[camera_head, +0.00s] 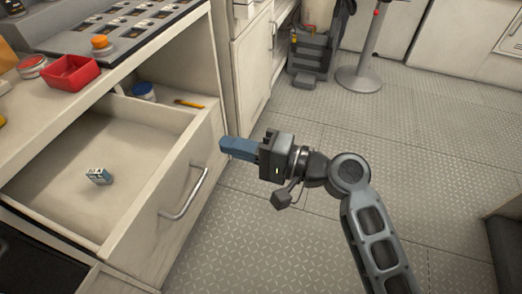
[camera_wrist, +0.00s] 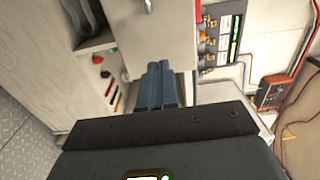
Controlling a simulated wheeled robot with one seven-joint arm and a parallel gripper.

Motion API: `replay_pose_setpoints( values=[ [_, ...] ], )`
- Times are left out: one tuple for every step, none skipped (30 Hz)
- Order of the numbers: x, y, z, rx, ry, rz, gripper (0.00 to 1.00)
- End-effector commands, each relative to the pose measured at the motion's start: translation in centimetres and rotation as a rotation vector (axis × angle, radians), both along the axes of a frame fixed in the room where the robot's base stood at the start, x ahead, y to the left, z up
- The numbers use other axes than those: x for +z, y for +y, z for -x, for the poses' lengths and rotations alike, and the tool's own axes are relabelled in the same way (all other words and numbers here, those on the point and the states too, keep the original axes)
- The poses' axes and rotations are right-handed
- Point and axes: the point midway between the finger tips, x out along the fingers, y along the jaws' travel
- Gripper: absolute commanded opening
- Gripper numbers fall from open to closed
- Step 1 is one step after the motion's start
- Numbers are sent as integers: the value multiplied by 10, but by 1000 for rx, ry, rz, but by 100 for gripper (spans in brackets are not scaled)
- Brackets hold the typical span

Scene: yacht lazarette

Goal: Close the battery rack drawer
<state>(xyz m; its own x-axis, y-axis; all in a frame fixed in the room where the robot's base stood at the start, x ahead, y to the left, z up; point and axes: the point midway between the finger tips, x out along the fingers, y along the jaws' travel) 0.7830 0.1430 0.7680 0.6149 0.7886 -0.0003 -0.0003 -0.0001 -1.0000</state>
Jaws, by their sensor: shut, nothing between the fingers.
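The drawer (camera_head: 150,235) is pulled well out from the pale counter, and its inside shows from above. A bar handle (camera_head: 186,194) is on its front. A small blue-grey item (camera_head: 98,176) lies on the drawer floor. My gripper (camera_head: 222,146) has its blue fingers shut and empty, with the tips near the far top corner of the drawer front. I cannot tell whether they touch it. In the wrist view the closed fingers (camera_wrist: 160,72) point at a pale panel (camera_wrist: 160,38) that looks like the drawer front.
The worktop holds a red tray (camera_head: 69,73) and an orange knob (camera_head: 101,43). A blue-lidded jar (camera_head: 144,92) stands in the recess behind the drawer. A pedestal base (camera_head: 359,79) and dark crate (camera_head: 311,55) stand farther back. The patterned floor (camera_head: 300,235) is clear around my arm.

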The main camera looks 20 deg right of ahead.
Motion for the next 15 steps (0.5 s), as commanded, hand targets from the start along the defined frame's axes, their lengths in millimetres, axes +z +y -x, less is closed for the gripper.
replay_pose_setpoints(
  values=[
    [0,6,-5,2,-2,0,0],
    [1,9,-7,2,-1,0,0],
    [0,12,-9,2,-1,-1,0],
    [0,15,-11,2,-1,-1,0],
    [0,16,-12,2,1,-1,0],
    [0,18,-14,1,-1,-1,0],
    [0,19,-15,0,-1,-1,0],
    [0,20,-16,0,-1,-1,0],
    [0,21,-16,0,0,0,0],
    [0,22,-17,0,0,0,0],
    [0,22,-17,0,0,0,0],
    [0,22,-17,0,0,0,0],
    [0,22,-17,-1,0,0,0],
    [0,22,-17,-1,0,0,0],
    [0,22,-17,-1,0,0,0]
  ],
)
